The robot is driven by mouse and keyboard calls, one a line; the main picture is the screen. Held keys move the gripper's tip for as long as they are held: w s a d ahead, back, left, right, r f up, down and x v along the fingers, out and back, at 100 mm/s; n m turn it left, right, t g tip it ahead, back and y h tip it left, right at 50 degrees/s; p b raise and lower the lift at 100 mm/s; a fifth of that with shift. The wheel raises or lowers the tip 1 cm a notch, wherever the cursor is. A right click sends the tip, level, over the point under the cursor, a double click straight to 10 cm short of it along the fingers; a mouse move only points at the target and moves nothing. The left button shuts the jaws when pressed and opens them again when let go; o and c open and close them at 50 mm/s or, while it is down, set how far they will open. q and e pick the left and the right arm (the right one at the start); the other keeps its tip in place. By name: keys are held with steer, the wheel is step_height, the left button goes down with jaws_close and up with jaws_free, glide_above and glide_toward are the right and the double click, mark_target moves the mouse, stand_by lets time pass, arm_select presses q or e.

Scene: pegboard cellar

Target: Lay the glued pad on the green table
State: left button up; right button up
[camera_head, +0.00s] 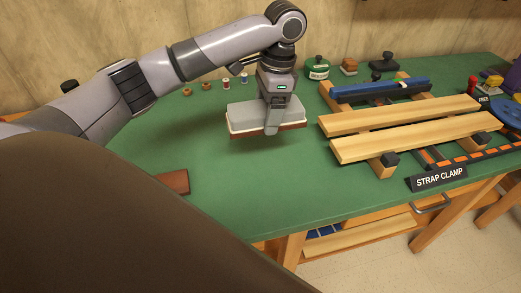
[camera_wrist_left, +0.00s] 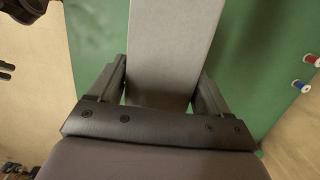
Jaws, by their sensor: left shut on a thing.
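The glued pad (camera_head: 243,116) is a grey block with a pale layer and a reddish-brown underside. My left gripper (camera_head: 271,127) is shut on it, with its fingers across the pad's sides. The pad is over the green table (camera_head: 215,185) near its middle; I cannot tell whether its underside touches the top. In the left wrist view the pad (camera_wrist_left: 175,50) runs away between the two fingers of my left gripper (camera_wrist_left: 163,85), with the green table (camera_wrist_left: 95,50) on both sides. My right gripper is not in view.
A strap clamp with wooden bars (camera_head: 400,121) fills the table's right side, behind a "STRAP CLAMP" sign (camera_head: 439,178). A brown block (camera_head: 174,182) lies at the front left. Small spools (camera_head: 226,84) and a green tin (camera_head: 317,69) stand at the back. The table's front middle is clear.

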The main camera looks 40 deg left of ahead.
mark_target(264, 163)
arm_select(q)
step_height(264, 163, down, 14)
steer(key=shift+r, duration=0.25)
stand_by(0.3)
steer(key=o, duration=1.1)
steer(key=shift+f, duration=0.1)
steer(key=shift+c, duration=0.2)
steer(key=r, duration=0.4)
steer(key=w+r, duration=0.1)
steer(key=r, duration=0.3)
steer(key=d+r, duration=0.1)
steer(key=r, duration=0.3)
steer(key=shift+w+r, duration=0.1)
steer(key=shift+w, duration=0.15)
steer(key=shift+d, duration=0.1)
